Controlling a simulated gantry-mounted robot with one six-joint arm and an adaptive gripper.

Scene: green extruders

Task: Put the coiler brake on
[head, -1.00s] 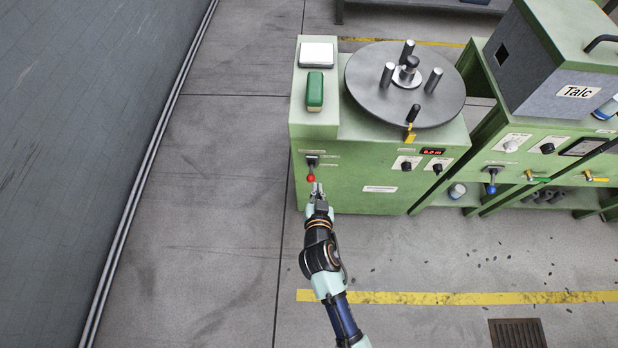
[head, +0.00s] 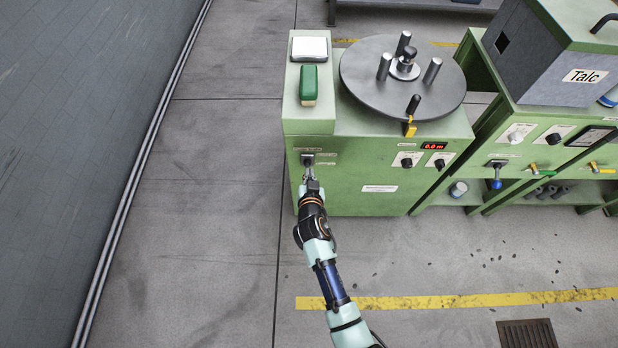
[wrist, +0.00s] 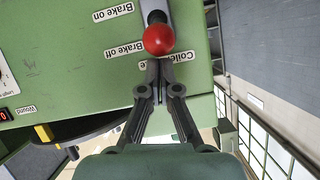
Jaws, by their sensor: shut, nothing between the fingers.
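The coiler brake lever shows in the wrist view as a red ball knob (wrist: 158,40) on a dark stem at the panel. The picture is upside down, with the "Brake on" label (wrist: 113,13) above and the "Brake off" label (wrist: 124,50) below; the knob appears level with "Brake off". My gripper (wrist: 160,78) is shut and empty, its tips just below the knob in the picture. I cannot tell whether they touch it. In the head view my gripper (head: 311,178) is at the lever's dark mount (head: 307,159); the red knob is hidden there.
A talc machine (head: 575,60) stands at right. The floor left of the cabinet is clear.

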